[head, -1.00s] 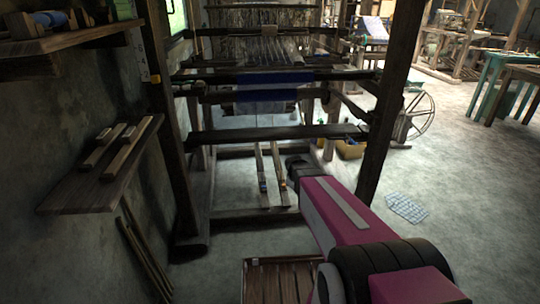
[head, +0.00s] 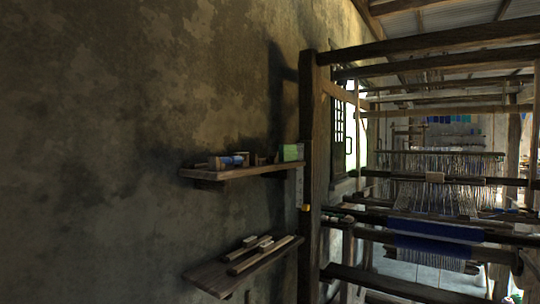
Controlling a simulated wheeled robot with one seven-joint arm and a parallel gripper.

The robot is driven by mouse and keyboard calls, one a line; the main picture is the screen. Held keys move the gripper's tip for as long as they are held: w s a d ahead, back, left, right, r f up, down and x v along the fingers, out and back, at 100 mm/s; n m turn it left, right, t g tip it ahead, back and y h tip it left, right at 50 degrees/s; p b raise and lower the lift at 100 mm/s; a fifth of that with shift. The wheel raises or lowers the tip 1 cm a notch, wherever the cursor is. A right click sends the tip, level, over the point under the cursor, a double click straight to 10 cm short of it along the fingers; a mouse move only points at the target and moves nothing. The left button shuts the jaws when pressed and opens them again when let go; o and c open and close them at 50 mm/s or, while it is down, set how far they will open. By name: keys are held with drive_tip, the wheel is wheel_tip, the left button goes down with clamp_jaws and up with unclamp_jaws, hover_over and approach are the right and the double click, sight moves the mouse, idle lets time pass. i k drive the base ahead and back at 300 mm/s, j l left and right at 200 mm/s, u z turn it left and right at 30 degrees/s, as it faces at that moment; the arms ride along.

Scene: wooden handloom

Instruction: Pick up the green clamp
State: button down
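I cannot make out a green clamp for certain in the head view. A small pale green, block-like thing (head: 291,152) stands at the right end of the upper wall shelf, close to the loom's post. It is too small to tell what it is. My gripper and arm are not in view.
The upper shelf (head: 230,174) also holds a blue roll (head: 233,160) in a wooden holder. The lower shelf (head: 215,280) carries several wooden bars. The loom's dark post (head: 314,180) stands right of the shelves, with blue cloth (head: 430,246) on the loom beyond. The wall fills the left.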

sight(287, 153)
drive_tip(key=u, duration=0.4)
drive_tip(key=k+l+u, duration=0.3)
drive_tip(key=k+l, duration=0.3)
drive_tip(key=k, duration=0.15)
